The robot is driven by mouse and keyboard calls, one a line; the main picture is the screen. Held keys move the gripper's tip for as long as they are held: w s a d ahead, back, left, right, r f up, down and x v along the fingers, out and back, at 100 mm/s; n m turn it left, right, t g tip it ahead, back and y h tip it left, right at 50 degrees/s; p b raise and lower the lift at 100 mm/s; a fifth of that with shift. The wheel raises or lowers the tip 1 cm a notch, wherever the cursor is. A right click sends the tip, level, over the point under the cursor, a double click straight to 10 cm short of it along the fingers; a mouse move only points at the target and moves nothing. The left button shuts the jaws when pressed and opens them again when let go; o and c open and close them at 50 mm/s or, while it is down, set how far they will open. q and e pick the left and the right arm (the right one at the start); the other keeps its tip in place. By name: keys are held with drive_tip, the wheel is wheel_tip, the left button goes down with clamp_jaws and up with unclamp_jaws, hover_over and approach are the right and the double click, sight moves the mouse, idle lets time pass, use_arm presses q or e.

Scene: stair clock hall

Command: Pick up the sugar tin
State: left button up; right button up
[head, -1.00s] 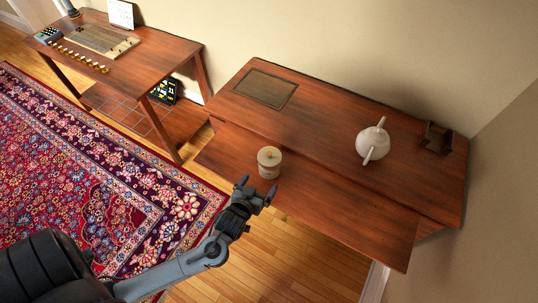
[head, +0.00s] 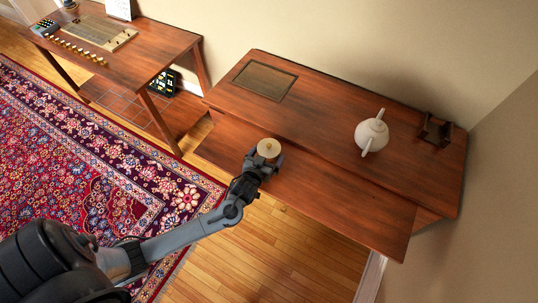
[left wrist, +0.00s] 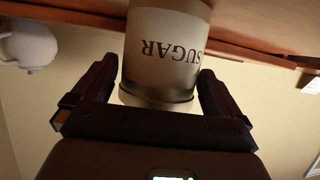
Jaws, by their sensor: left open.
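The sugar tin (head: 268,147) is a round, pale tin with a light lid and a small knob, near the front left edge of the right table's lower surface. In the left wrist view the tin (left wrist: 162,50) appears upside down, with dark "SUGAR" lettering. My left gripper (head: 264,160) is open, with one finger on each side of the tin. In the left wrist view the gripper (left wrist: 155,88) shows small gaps between its fingers and the tin. My right gripper is not in view.
A white teapot (head: 371,134) and a small dark wooden holder (head: 436,130) stand on the right table (head: 330,120). A dark panel (head: 265,80) lies at its back left. The left table (head: 150,60) holds a board and several small items.

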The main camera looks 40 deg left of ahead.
use_arm(q)
drive_tip(key=shift+x, duration=1.25)
drive_tip(key=shift+c, duration=0.3)
drive_tip(key=c, duration=1)
drive_tip(key=shift+r, duration=0.15)
